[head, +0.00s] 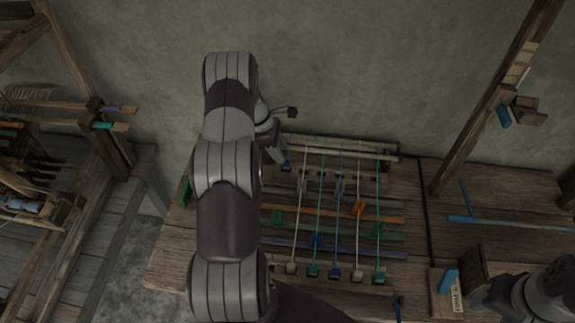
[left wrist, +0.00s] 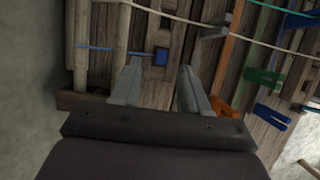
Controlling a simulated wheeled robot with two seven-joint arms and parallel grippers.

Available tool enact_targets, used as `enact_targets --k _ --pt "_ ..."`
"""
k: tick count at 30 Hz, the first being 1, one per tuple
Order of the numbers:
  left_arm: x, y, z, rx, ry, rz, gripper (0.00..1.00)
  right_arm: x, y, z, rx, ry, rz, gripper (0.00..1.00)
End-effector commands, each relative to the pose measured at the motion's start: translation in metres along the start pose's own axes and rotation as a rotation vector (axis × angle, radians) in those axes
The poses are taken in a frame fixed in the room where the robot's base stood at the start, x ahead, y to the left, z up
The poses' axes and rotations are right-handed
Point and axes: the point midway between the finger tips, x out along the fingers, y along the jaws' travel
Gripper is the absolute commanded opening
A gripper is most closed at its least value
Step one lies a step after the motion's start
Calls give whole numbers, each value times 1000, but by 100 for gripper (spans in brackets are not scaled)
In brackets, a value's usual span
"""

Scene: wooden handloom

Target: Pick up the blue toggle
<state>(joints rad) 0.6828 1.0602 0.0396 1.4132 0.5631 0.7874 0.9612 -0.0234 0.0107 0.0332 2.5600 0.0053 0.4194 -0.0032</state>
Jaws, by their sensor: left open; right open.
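A small blue toggle (head: 287,166) is at the upper left of the wooden handloom, by the tip of my left gripper (head: 279,155). In the left wrist view, the blue toggle (left wrist: 160,56) shows just beyond and between the two fingertips of my open left gripper (left wrist: 158,75). I cannot tell whether they touch it. Another blue piece (head: 316,240) sits lower on the loom, on a purple bar. My right gripper (head: 500,294) is at the lower right, partly in view, and its fingers are hard to make out.
Strings run across the loom over orange (head: 390,218), green and purple bars with small clips. My left arm hides the loom's left part. A wooden post (head: 490,100) with a blue piece (head: 503,116) stands at right. A blue T-shaped rod (head: 510,223) lies on the table.

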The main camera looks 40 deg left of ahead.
Motion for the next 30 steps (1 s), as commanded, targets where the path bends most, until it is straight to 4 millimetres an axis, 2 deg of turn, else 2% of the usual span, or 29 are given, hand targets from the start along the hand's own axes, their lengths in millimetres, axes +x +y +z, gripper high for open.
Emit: enact_targets --k 5,8,11,18,19,21,23,30 --pt "20 -1 0 0 1 -2 45 -12 0 -1 0 0 0 53" --pt "40 -2 -2 0 1 -3 45 -22 0 -3 0 0 0 53" --pt "56 -1 -2 3 2 0 45 -22 0 -3 0 0 0 53" --pt "61 0 -3 3 2 2 45 -21 0 -2 0 0 0 53" --pt "61 0 -3 3 2 2 41 -21 0 -2 0 0 0 53" --pt "61 0 -3 3 2 2 19 -21 0 -2 0 0 0 53" --pt "61 0 -3 3 2 2 0 -21 0 -2 0 0 0 53" --pt "61 -1 -3 3 2 2 0 -21 0 -2 0 0 0 53"
